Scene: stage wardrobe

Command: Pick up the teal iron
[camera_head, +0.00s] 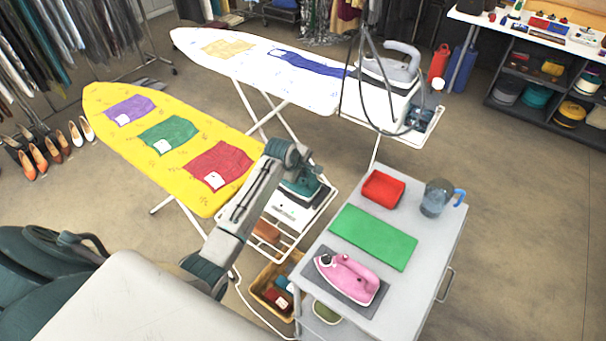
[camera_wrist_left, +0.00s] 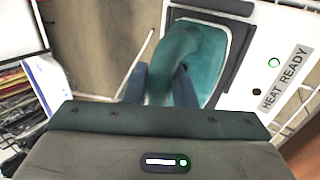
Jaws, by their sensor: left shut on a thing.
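The teal iron (camera_head: 308,184) sits on its white station (camera_head: 296,213) at the end of the yellow ironing board, partly hidden by my left arm. In the left wrist view the iron (camera_wrist_left: 208,62) shows close up, its curved handle between the two fingers of my left gripper (camera_wrist_left: 160,88). The gripper is shut on this handle. The station (camera_wrist_left: 270,75) carries a "HEAT READY" label and a green light. In the head view my left gripper (camera_head: 298,178) is over the iron, its fingertips largely hidden. My right gripper is in neither view.
A grey cart (camera_head: 440,235) to the right holds a pink iron (camera_head: 347,277), green mat (camera_head: 373,236), red tray (camera_head: 383,188) and water jug (camera_head: 434,198). The yellow board (camera_head: 190,180) bears cloths. A basket (camera_head: 268,288) stands below; a white board (camera_head: 225,62) lies behind.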

